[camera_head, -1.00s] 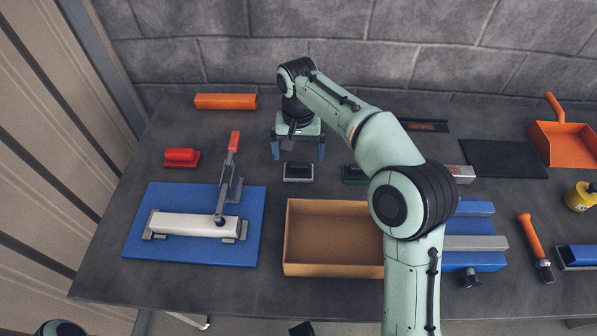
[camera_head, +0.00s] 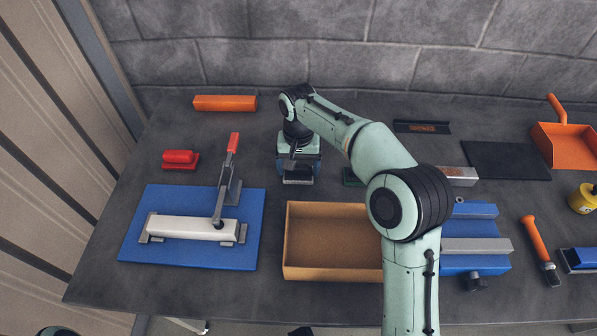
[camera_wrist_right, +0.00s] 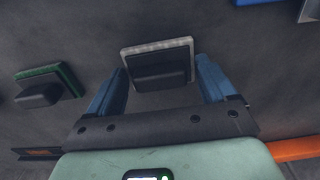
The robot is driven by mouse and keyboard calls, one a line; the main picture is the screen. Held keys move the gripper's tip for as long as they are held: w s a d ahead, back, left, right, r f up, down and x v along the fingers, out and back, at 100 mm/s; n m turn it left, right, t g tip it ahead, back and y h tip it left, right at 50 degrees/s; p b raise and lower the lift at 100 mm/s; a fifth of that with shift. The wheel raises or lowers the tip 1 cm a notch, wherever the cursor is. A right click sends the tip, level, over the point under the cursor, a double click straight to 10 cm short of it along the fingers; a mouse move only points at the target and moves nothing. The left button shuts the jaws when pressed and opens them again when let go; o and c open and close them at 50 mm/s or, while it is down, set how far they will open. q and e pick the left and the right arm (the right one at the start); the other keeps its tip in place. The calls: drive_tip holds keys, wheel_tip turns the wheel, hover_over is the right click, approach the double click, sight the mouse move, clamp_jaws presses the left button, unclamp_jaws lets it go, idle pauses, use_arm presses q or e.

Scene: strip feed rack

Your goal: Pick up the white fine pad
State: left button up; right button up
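The white fine pad, a dark block handle on a pale white-edged base, lies on the dark table. It shows in the right wrist view (camera_wrist_right: 158,64) and, partly covered by my gripper, in the head view (camera_head: 298,180). My right gripper (camera_head: 298,172) is low over it, pointing down. In the right wrist view its two blue fingers (camera_wrist_right: 161,75) are open, one on each side of the pad, with small gaps visible. The pad rests flat and is not gripped.
A green pad (camera_wrist_right: 48,84) lies beside the white one, partly hidden by my arm in the head view. An open cardboard tray (camera_head: 330,244) stands in front. A blue board (camera_head: 190,255) with a red-handled clamp is at left. An orange bar (camera_head: 225,103) lies behind.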

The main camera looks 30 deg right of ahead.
sight(298, 166)
wheel_tip(298, 166, up, 8)
drive_tip(key=shift+r+p, duration=0.15)
drive_tip(key=shift+p, duration=0.95)
use_arm(q)
wheel_tip(298, 166, up, 6)
drive_tip(key=w+p, duration=0.1)
drive_tip(key=p, duration=0.3)
drive_tip(key=shift+w+r, duration=0.15)
drive_tip(key=shift+r, duration=0.05)
use_arm(e)
wheel_tip(298, 166, up, 12)
